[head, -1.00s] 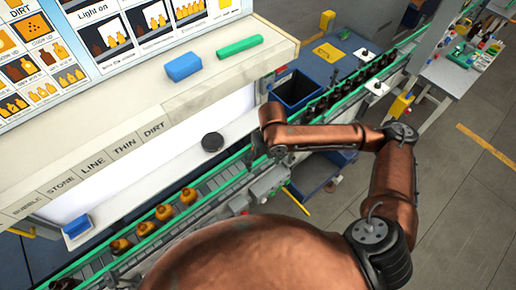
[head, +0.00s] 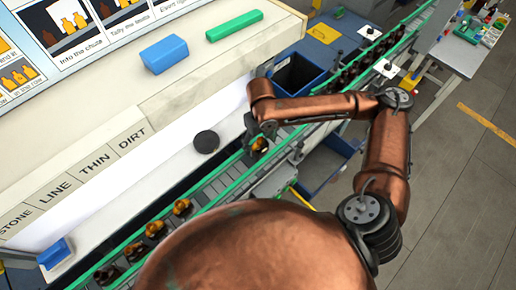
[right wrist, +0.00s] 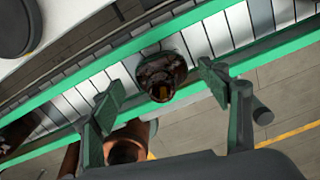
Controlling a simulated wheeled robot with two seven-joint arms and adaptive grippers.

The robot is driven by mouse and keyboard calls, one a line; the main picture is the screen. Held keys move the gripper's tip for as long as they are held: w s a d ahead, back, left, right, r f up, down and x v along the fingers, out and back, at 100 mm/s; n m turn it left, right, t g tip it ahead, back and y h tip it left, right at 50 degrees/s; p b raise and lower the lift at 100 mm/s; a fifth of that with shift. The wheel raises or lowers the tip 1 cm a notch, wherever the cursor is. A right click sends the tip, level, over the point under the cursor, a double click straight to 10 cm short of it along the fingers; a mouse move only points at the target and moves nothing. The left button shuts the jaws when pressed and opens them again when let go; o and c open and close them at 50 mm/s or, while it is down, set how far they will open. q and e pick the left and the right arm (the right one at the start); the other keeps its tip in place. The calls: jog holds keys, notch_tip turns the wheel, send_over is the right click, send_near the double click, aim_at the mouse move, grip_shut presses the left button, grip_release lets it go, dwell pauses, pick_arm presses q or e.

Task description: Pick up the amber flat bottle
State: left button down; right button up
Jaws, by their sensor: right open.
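An amber bottle (head: 260,145) stands on the conveyor (head: 222,184) just below my right gripper (head: 262,130). In the right wrist view the same amber bottle (right wrist: 161,76) is seen from above, neck towards the camera. There my right gripper (right wrist: 165,94) is open, with one finger on each side of the bottle and a gap to each. It does not hold the bottle. Several more amber bottles (head: 182,207) stand in a row further down the belt at lower left. From this angle I cannot tell which of them is flat. My left gripper is not in view.
Green rails (head: 190,181) edge the conveyor. A black round knob (head: 206,141) sits on the white ledge beside it. A blue block (head: 171,54) and a green block (head: 234,26) lie on the shelf above. A dark blue bin (head: 297,74) stands behind my right arm.

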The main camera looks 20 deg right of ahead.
aim_at(261, 152)
jog(key=shift+w+d+f+p, duration=0.1)
jog(key=shift+f+p, duration=0.1)
jog(key=shift+f, duration=1.8)
jog(key=shift+w+d+f+p, duration=0.1)
jog(key=shift+f+p, duration=0.1)
jog(key=shift+f, duration=1.75)
jog(key=shift+a, duration=0.1)
jog(key=shift+c, duration=0.7)
jog(key=c, duration=1.2)
